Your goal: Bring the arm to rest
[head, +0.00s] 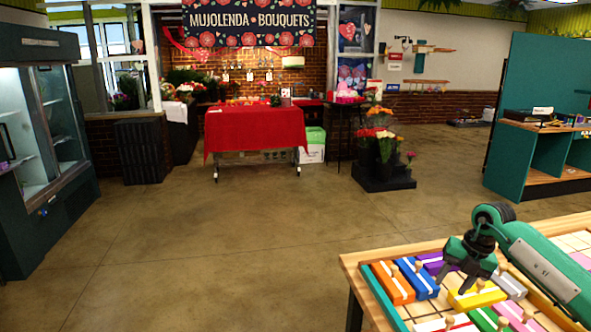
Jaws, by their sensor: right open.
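My right arm (540,266) is green and reaches in from the right edge over a wooden table (362,262). My right gripper (463,287) is dark and points down, open, above a tray of coloured blocks. It appears empty. A yellow block (477,297) with a knob lies just below and beside it. Whether the fingers touch any block is hard to tell. My left gripper is out of view.
Orange (393,283), blue (417,279) and other knobbed blocks fill the tray on the table. A red-clothed table (255,132), flower buckets (383,155), a glass-door cabinet (38,140) and a green shelf (530,120) stand farther off. The floor between is clear.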

